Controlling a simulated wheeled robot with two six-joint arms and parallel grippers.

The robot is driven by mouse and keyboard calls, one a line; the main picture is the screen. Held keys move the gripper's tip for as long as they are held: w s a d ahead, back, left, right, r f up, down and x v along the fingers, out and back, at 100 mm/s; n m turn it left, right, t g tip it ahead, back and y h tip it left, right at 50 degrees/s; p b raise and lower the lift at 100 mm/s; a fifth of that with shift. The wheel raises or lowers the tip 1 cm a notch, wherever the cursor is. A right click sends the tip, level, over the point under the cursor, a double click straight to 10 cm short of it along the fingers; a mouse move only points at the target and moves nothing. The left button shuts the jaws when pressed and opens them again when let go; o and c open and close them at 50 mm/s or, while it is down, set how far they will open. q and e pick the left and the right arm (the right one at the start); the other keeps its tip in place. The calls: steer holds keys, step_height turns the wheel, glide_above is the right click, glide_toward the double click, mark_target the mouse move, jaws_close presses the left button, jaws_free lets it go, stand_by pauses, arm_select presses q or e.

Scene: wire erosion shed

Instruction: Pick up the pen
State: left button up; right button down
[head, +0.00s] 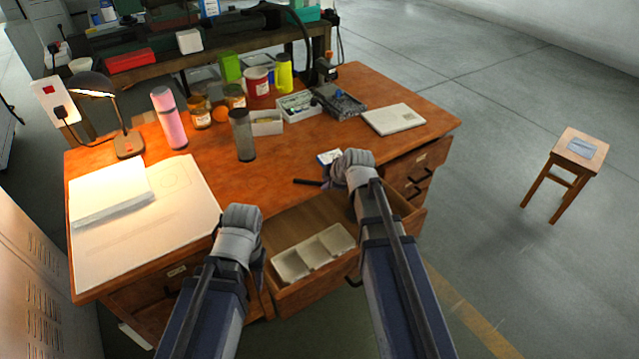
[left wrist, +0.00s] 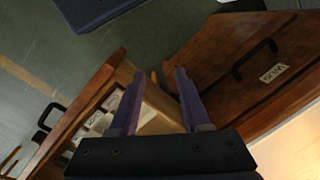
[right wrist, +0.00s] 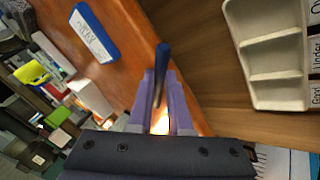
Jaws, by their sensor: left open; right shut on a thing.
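The pen, thin and dark, shows in the head view (head: 306,182) just left of my right gripper (head: 345,172). In the right wrist view the dark blue pen (right wrist: 162,58) stands between the fingertips of my right gripper (right wrist: 160,88), which is shut on it. In that view it lies against a background of desk edge and drawer; its height above them is unclear. My left gripper (head: 240,222) is by the front left of the open drawer. In the left wrist view its fingers (left wrist: 155,88) are apart, with nothing between them.
The open drawer (head: 345,278) holds a pale tray with three compartments (head: 276,262), labelled in the right wrist view (right wrist: 272,44). A blue and white box (head: 328,157) lies by my right gripper. Bottles and jars stand farther back. A white board (head: 205,210) covers the desk's left.

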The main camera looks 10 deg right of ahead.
steer(key=shift+r, duration=0.1)
step_height(320, 180, up, 10)
steer(key=p, duration=1)
